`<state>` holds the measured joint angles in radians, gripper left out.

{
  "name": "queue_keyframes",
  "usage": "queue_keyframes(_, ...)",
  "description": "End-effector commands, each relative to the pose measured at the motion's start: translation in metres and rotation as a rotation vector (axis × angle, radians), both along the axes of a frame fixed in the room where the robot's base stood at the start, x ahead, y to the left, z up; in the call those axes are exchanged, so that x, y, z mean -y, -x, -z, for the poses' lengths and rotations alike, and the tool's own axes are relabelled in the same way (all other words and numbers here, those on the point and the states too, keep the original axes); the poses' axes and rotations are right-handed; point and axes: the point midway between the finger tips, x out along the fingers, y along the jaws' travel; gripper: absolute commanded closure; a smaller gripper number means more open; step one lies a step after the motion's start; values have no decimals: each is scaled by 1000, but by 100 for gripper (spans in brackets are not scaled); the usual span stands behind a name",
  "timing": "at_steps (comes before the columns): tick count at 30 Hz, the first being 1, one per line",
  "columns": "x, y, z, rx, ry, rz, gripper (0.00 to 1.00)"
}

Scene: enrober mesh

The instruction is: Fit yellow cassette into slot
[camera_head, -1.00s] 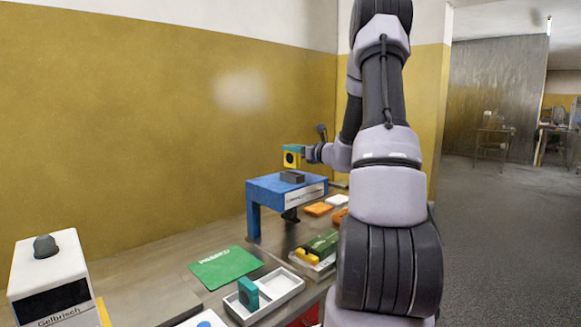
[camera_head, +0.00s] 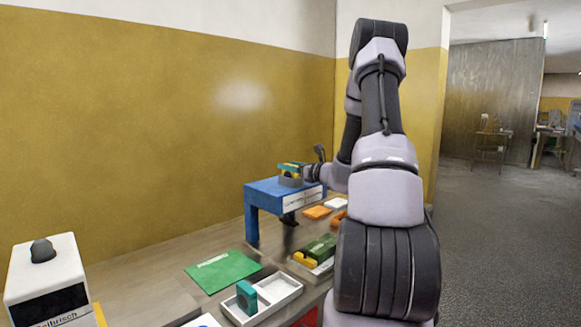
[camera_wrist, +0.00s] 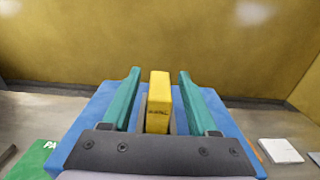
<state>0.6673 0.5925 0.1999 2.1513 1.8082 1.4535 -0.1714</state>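The yellow cassette (camera_wrist: 159,100) stands upright between my gripper's teal fingers in the wrist view. My gripper (camera_wrist: 159,74) is open around it, with a gap on each side. In the head view my gripper (camera_head: 291,166) is low over the blue stand (camera_head: 266,188). The dark grey slot block (camera_head: 290,181) sits on the stand's top, right under the fingers and the cassette. The cassette's lower end appears to be within the block, but how deep it sits is hidden.
A white tray (camera_head: 292,292) with a teal block (camera_head: 246,296) stands in front on the bench. A green sheet (camera_head: 222,271) lies beside it. A green and yellow item, orange pieces and a white piece lie right of the stand. A white box (camera_head: 47,279) stands at the left.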

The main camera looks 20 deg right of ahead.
Motion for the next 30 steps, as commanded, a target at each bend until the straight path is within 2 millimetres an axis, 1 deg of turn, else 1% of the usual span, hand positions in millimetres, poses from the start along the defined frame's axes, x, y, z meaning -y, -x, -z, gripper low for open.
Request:
queue_keyframes(5, 0, 0, 0, 0, 0, 0, 41)
queue_keyframes(8, 0, 0, -3, 1, 1, 0, 41)
queue_keyframes(10, 2, 6, -3, -1, 1, 1, 41)
queue_keyframes(14, 10, 26, -3, -1, -1, 2, 41)
queue_keyframes(21, 29, 76, -3, -2, 0, 4, 41)
queue_keyframes(24, 34, 92, -3, -1, -1, 2, 41)
queue_keyframes(27, 39, 104, -3, -1, 0, 2, 41)
queue_keyframes(30, 38, 111, -4, -1, 4, -6, 41)
